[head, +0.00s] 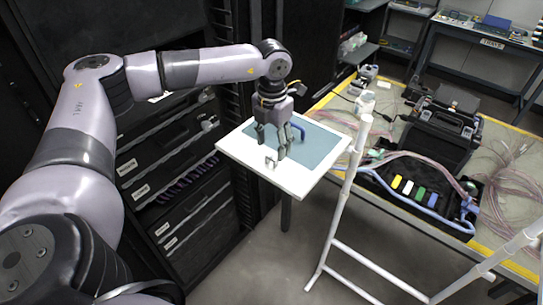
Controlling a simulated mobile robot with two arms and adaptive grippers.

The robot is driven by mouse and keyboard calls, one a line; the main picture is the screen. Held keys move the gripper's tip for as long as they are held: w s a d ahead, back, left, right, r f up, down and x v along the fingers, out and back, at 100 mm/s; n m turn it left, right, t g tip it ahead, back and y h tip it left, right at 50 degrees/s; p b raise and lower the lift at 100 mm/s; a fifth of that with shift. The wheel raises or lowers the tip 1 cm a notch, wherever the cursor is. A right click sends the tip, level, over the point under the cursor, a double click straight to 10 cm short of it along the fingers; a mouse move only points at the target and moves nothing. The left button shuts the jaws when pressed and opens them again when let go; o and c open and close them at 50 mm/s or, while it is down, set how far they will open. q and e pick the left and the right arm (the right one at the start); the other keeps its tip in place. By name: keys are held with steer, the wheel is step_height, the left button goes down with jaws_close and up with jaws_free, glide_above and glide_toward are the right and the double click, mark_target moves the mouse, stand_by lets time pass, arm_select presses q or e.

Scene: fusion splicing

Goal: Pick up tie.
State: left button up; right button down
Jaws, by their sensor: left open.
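My left gripper (271,149) hangs fingers-down over the small white side table (298,187) with its blue-grey mat (318,143). Its fingers are apart. A small blue curved piece (300,130) shows just right of and behind the fingers; it may be the tie, but I cannot tell for sure. A small pale object (270,163) stands near the table's front edge, just below the fingertips in the picture. I cannot tell whether the fingers touch either one. My right gripper is out of view.
A white tubular frame (345,200) stands right of the side table, close to it. Behind it, a yellow-edged workbench (482,240) holds a black case (437,138), clear tubing and coloured pieces. A black rack (165,150) stands left, behind my arm.

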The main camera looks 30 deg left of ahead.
mark_target(273, 156)
arm_select(q)
step_height(273, 156, down, 4)
steer(key=shift+w+f+p, duration=0.1)
steer(key=shift+w+p, duration=0.05)
steer(key=shift+p, duration=1.05)
steer(key=shift+f, duration=0.3)
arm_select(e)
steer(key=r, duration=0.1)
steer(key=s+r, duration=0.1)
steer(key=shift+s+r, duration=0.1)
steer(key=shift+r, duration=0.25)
arm_select(q)
steer(key=shift+c, duration=0.3)
steer(key=c, duration=0.8)
